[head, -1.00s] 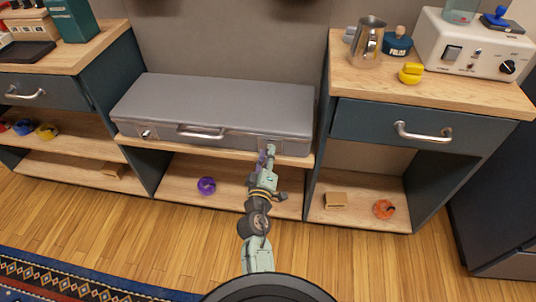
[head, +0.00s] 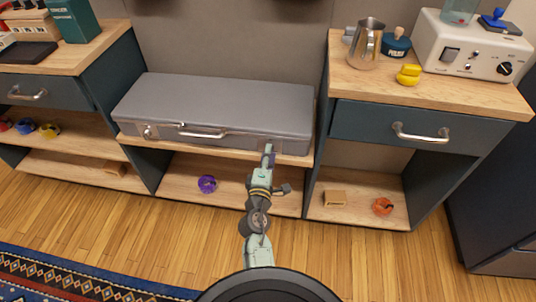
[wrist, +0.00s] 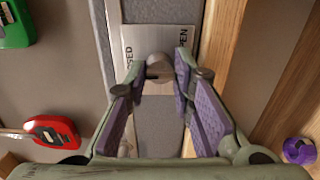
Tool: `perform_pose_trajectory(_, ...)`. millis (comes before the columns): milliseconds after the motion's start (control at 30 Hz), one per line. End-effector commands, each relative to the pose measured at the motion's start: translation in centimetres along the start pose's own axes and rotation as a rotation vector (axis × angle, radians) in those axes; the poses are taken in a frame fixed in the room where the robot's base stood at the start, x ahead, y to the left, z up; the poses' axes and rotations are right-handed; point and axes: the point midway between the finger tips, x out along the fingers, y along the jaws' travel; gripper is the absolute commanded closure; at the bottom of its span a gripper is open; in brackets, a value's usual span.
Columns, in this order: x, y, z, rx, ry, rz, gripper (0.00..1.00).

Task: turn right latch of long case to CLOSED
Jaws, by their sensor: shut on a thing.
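The long grey case (head: 220,100) lies closed on the middle shelf, with a handle at its front. Its left latch (head: 148,132) shows at the front left. In the wrist view the right latch's round metal knob (wrist: 160,66) sits on a plate (wrist: 140,42) with CLOSED at the left and OPEN at the right, both partly covered. My gripper (wrist: 161,66) is shut on this knob, its purple pads on either side. I cannot tell the knob's exact setting. In the head view my gripper (head: 268,153) hides most of the right latch.
A purple ring (head: 207,184) lies on the shelf below. A small brown block (head: 334,198) and an orange ring (head: 383,206) lie on the lower right shelf. The right cabinet (head: 405,125) stands close beside the case. The floor (head: 180,235) in front is clear.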

Motion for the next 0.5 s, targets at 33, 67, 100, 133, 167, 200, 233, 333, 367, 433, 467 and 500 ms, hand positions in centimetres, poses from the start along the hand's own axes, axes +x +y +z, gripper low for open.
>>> perform_pose_trajectory(33,0.09,0.20,0.02,-0.003,0.000,0.004,1.00)
perform_pose_trajectory(67,0.10,0.20,0.02,-0.004,0.000,0.004,1.00)
perform_pose_trajectory(100,0.10,0.20,0.02,-0.005,0.000,0.004,1.00)
perform_pose_trajectory(133,0.10,0.20,0.02,-0.005,0.000,0.004,1.00)
perform_pose_trajectory(167,0.10,0.20,0.02,-0.005,0.000,0.004,1.00)
perform_pose_trajectory(200,0.10,0.20,0.02,-0.005,0.000,0.004,1.00)
perform_pose_trajectory(233,0.10,0.20,0.02,-0.005,0.000,0.004,1.00)
perform_pose_trajectory(333,0.10,0.20,0.02,-0.005,0.000,0.004,1.00)
perform_pose_trajectory(367,0.10,0.21,0.02,-0.004,0.000,0.004,1.00)
perform_pose_trajectory(433,0.09,0.20,0.02,-0.004,0.000,0.004,0.74)
perform_pose_trajectory(467,0.09,0.19,0.02,-0.004,0.000,0.004,0.72)
perform_pose_trajectory(500,0.08,0.17,0.02,-0.004,0.000,0.003,0.69)
